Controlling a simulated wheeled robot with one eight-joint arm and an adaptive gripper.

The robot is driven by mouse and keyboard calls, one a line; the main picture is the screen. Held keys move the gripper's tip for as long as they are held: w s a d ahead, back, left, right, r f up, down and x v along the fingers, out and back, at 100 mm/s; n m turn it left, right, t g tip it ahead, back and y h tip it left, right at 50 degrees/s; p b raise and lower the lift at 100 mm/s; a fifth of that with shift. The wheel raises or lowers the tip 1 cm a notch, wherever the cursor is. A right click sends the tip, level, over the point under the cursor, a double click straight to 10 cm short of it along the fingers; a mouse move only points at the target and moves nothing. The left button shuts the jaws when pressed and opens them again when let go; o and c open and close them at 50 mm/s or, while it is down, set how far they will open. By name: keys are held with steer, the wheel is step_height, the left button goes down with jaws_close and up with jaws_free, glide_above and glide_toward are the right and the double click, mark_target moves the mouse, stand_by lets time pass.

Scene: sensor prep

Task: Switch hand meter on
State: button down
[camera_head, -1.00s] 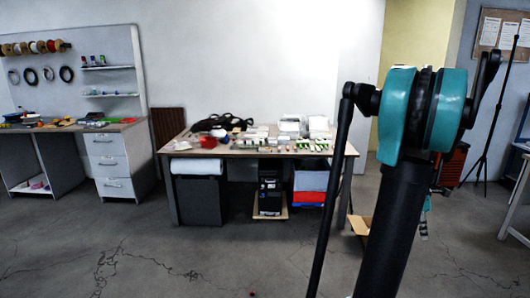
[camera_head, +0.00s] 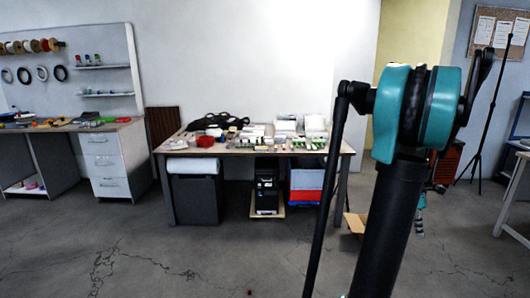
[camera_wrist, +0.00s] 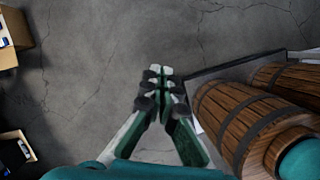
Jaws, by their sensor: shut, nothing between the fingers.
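No hand meter can be made out in these frames; the small items on the far table (camera_head: 343,150) are too small to tell apart. My gripper (camera_wrist: 160,74) shows in the wrist view, with green and white fingers and dark joints. Its fingers meet at the tips, with nothing between them, above the grey floor.
Wooden barrels (camera_wrist: 236,120) stand close on the right in the wrist view. A workbench with a drawer unit (camera_head: 108,162) stands at the left. Bins and a computer tower (camera_head: 266,190) sit under the table. The cracked floor (camera_head: 130,260) before it is clear.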

steer(key=a+f+m+t+y, duration=0.15)
steer(key=a+m, duration=0.25)
steer(key=a, duration=1.1)
steer(key=a+f+m+t, duration=0.3)
steer(key=a+m, duration=0.1)
steer(key=a, duration=1.1)
steer(key=s+a+f+m+t+y, duration=0.1)
steer(key=s+a+f+m, duration=0.2)
steer(key=s+a, duration=0.3)
steer(key=a+m, duration=0.1)
steer(key=a, duration=0.2)
steer(key=shift+s+a+f, duration=0.2)
steer(key=shift+s+f, duration=0.15)
steer(key=shift+y, duration=0.25)
